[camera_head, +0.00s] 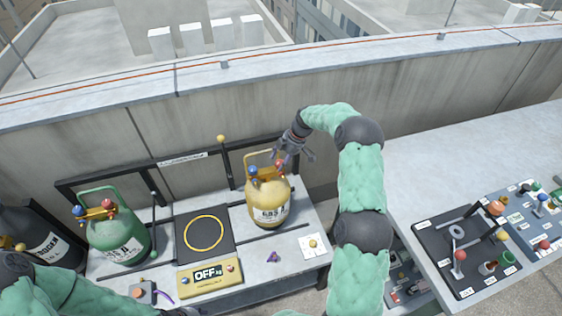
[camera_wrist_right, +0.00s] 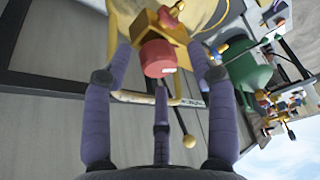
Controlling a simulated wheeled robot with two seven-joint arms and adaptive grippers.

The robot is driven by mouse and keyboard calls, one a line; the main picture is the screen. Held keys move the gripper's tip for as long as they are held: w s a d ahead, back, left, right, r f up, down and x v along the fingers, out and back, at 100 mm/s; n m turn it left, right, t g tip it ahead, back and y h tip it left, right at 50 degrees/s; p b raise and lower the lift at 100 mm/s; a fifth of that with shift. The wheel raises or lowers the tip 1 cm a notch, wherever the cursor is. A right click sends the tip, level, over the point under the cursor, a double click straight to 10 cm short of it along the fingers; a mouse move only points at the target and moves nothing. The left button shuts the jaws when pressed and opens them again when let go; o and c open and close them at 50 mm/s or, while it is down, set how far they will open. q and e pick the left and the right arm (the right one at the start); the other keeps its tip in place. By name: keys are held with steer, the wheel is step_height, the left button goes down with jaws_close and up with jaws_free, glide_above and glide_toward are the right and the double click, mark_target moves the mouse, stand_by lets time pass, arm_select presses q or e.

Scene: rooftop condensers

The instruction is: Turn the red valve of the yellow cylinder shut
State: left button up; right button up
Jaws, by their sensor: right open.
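The yellow cylinder (camera_head: 268,205) stands upright on the bench, with a blue valve (camera_head: 253,170) and a red valve (camera_head: 279,164) on its brass top fitting. The red valve is on the right side, nearest my right gripper (camera_head: 293,152). In the right wrist view, the red valve (camera_wrist_right: 158,60) appears between the spread fingers of my right gripper (camera_wrist_right: 160,62). The fingers are open, and I cannot see them closed on the knob. My left arm enters at the lower left of the head view; its gripper is not visible.
A green cylinder (camera_head: 120,240) and a dark cylinder (camera_head: 45,240) stand to the left. A black scale plate (camera_head: 190,255) with a yellow ring and a yellow "OFF" display (camera_head: 210,278) lie between. A concrete parapet (camera_head: 230,115) runs behind. A side table (camera_head: 430,180) holds panels.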

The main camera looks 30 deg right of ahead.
steer(key=shift+w+a+f, duration=0.1)
steer(key=shift+f, duration=0.25)
steer(key=shift+c, duration=0.3)
steer(key=c, duration=1)
steer(key=shift+a, duration=0.1)
